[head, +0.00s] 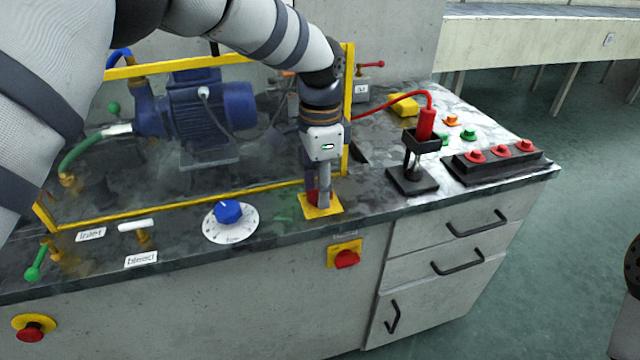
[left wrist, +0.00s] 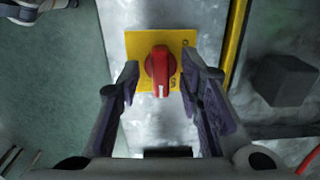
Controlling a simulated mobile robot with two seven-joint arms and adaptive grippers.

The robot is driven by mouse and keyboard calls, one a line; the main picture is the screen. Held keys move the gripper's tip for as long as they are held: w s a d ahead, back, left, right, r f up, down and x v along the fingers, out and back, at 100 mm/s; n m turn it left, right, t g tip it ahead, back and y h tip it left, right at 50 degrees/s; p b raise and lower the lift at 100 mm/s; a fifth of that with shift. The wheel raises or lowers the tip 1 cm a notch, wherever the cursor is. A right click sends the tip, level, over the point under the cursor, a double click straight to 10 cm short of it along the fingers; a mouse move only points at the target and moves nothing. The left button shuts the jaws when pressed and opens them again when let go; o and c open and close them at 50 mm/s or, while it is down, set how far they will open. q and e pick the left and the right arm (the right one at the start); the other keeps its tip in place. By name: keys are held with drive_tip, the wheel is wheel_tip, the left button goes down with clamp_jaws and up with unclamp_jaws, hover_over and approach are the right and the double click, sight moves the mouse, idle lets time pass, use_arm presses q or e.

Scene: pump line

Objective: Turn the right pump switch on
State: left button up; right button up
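A red rotary switch knob on a yellow plate (head: 323,211) sits on the bench top, under my left gripper (head: 322,192). In the left wrist view the red knob (left wrist: 160,70) stands between the two fingers of my left gripper (left wrist: 160,85), with gaps on both sides. Its white mark points toward the bottom of that picture. The fingers are open; the plate's lettering is partly hidden by the right-hand finger. A second red knob (head: 346,259) on a yellow plate is on the cabinet front below. I do not see my right gripper.
A yellow-framed clear guard (head: 200,201) with a blue pump motor (head: 205,108) stands left of the gripper. A blue dial (head: 229,212) is nearby. A black stand (head: 412,180) with a red-handled tool (head: 426,124) and a red-button box (head: 500,160) stand to the right.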

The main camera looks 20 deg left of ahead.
use_arm(q)
drive_tip(key=shift+r, duration=0.1)
wheel_tip(320, 180, up, 12)
idle(0.4)
